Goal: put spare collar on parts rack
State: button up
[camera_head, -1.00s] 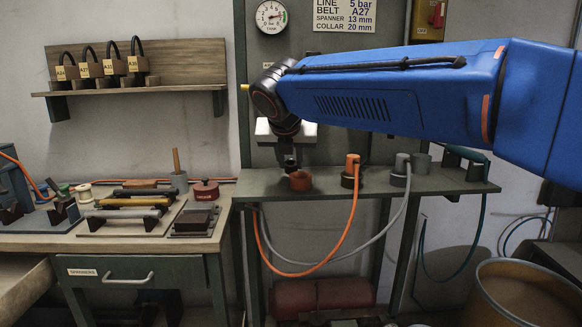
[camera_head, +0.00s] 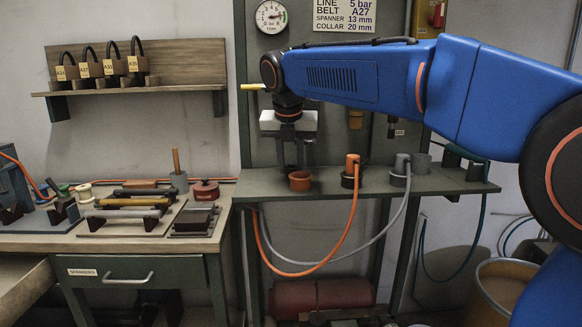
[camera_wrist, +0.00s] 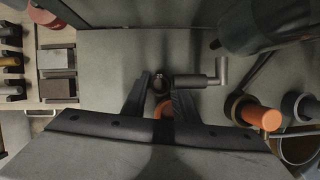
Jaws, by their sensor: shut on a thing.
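My gripper (camera_head: 298,163) hangs fingers down above the rear shelf, just over an orange cup-like piece (camera_head: 300,181). In the wrist view its fingers (camera_wrist: 160,86) close on a small dark round piece, apparently the spare collar (camera_wrist: 159,82), mostly hidden between the tips. A grey L-shaped bar (camera_wrist: 200,81) runs right from there; I cannot tell whether it belongs to the held piece. The orange piece (camera_wrist: 164,109) shows behind the fingertips.
Grey shelf (camera_head: 340,188) carries an orange connector (camera_head: 353,170) and grey connector (camera_head: 401,170) with hoses, right of my gripper. A drum (camera_head: 505,290) stands lower right.

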jog(key=shift+f, duration=0.4)
jog(key=o, duration=1.1)
jog(key=shift+f, duration=0.1)
jog(key=shift+o, duration=0.2)
jog(key=v, duration=1.2)
